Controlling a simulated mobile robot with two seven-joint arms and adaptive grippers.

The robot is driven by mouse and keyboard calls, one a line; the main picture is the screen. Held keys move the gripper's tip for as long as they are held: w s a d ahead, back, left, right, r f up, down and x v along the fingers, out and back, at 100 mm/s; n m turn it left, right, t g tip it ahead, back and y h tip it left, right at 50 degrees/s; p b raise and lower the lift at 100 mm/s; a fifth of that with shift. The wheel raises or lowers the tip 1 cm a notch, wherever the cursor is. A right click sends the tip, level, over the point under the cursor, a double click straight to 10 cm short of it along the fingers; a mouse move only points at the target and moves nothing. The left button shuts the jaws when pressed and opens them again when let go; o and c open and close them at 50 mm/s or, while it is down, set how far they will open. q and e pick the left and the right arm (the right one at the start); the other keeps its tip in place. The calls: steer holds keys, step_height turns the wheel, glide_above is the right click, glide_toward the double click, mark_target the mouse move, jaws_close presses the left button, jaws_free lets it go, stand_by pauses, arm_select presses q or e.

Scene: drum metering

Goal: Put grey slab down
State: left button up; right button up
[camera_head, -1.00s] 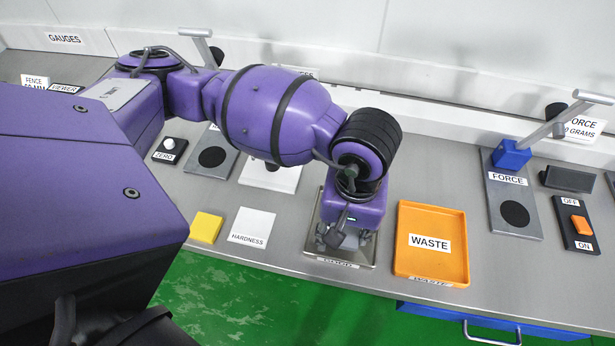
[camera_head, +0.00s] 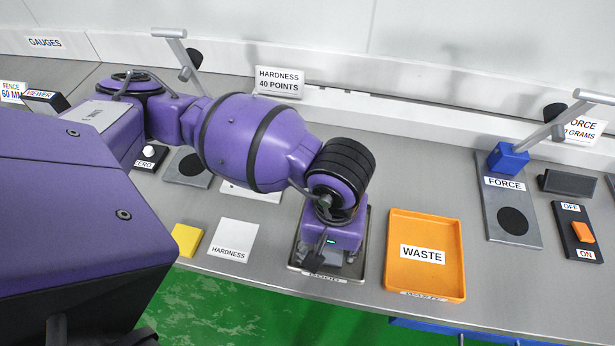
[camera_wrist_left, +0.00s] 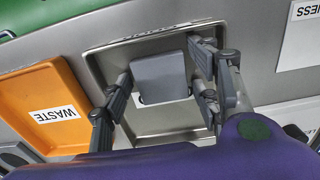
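The tray's rim also shows around the slab in the wrist view (camera_wrist_left: 95,62). The slab is low over the tray floor; whether it touches it I cannot tell. My right gripper is out of view.
The orange WASTE tray (camera_head: 425,275) stands right of the metal tray, empty. A white HARDNESS card (camera_head: 233,240) and a yellow block (camera_head: 186,239) lie to the left. The FORCE gauge (camera_head: 512,205) and an ON/OFF switch (camera_head: 577,232) stand farther right.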

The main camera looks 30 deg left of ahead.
mark_target(329, 252)
arm_select(q)
steer(key=shift+o, duration=0.2)
steer(key=shift+w+r, duration=0.1)
steer(key=shift+r, duration=0.05)
step_height(329, 252, up, 12)
stand_by(0.5)
stand_by(0.5)
